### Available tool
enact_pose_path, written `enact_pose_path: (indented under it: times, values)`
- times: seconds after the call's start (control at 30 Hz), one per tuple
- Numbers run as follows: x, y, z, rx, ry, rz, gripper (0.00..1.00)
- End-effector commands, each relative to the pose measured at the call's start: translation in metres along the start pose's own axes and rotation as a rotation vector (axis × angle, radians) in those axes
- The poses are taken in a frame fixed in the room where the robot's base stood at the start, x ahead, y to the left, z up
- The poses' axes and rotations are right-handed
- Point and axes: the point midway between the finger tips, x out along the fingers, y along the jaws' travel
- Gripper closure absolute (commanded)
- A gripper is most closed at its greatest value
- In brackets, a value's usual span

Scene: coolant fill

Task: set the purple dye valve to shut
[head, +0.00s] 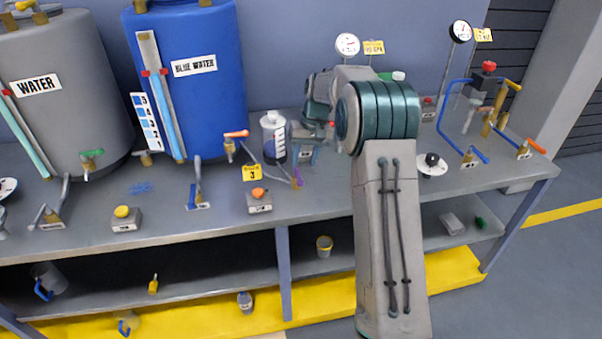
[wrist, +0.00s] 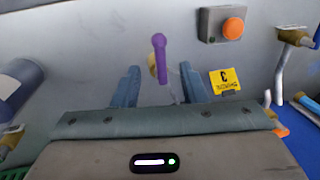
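The purple dye valve (wrist: 160,58) has a purple lever on a brass-coloured body and sits in the upper middle of the wrist view. Its purple lever also shows small in the head view (head: 297,179), at the bench's front part beside the yellow "3" tag. My gripper (wrist: 160,76) is open, with its two blue fingers apart on the left and right of the valve's line. The lever shows just beyond the fingertips, and I see no contact. In the head view my arm and wrist partly hide the gripper, which is behind the valve. The lever's exact setting is hard to tell.
A dye bottle (head: 273,138) stands left of my gripper. A box with an orange button (head: 259,200) and the yellow "3" tag (head: 252,173) are close to the valve. The blue water tank (head: 190,95) and an orange-handled tap (head: 236,134) stand further left.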

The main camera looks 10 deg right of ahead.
Motion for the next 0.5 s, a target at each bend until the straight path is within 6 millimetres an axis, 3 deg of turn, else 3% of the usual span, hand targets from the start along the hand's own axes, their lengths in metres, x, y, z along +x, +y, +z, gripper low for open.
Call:
enact_pose_path:
  times: [0.2,0.5]
  values:
    - [0.039,0.0,0.001,0.0,-0.002,0.0,0.61]
    - [0.059,0.0,0.0,0.0,0.001,0.0,0.61]
